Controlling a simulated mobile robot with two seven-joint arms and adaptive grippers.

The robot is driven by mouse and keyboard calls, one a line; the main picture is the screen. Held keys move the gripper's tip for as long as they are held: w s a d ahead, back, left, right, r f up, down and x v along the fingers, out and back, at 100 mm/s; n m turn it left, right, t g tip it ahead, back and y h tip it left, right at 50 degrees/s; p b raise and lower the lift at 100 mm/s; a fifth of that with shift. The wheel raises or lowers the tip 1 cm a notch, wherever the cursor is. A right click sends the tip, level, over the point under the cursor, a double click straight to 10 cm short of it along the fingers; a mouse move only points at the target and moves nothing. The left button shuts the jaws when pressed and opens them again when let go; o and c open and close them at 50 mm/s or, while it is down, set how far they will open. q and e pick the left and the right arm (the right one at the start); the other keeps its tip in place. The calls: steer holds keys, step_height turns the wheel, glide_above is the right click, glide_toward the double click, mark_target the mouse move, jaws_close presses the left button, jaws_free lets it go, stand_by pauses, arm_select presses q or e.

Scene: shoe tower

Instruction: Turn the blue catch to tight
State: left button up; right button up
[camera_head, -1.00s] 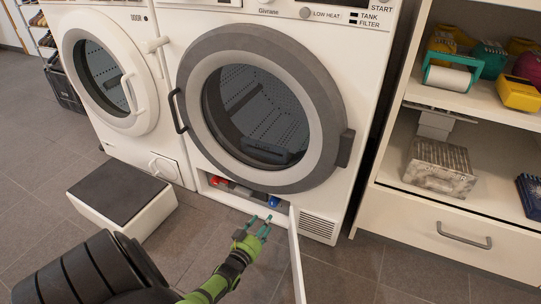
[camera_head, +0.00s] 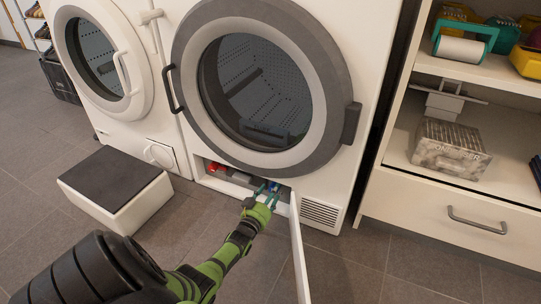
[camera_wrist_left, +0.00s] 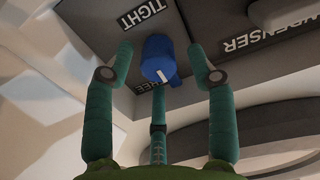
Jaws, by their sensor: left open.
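The blue catch (camera_wrist_left: 158,58) is a round knob with a white mark, on a grey panel inside the dryer's low compartment. In the left wrist view the label TIGHT (camera_wrist_left: 143,12) shows beyond it, and a second label is partly covered by the knob. My left gripper (camera_wrist_left: 163,62) is open, with its teal fingers around the catch and apart from it at the sides. In the head view my left gripper (camera_head: 264,190) reaches to the compartment opening, and the catch (camera_head: 279,184) shows only slightly behind the fingers. My right gripper is not in view.
The open white flap (camera_head: 298,248) stands just right of my left arm. A red catch (camera_head: 214,167) is at the compartment's left. A step box (camera_head: 118,188) stands on the floor at left. The dryer door (camera_head: 262,80) is shut above.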

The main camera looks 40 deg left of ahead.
arm_select(q)
steer(key=c, duration=1.1)
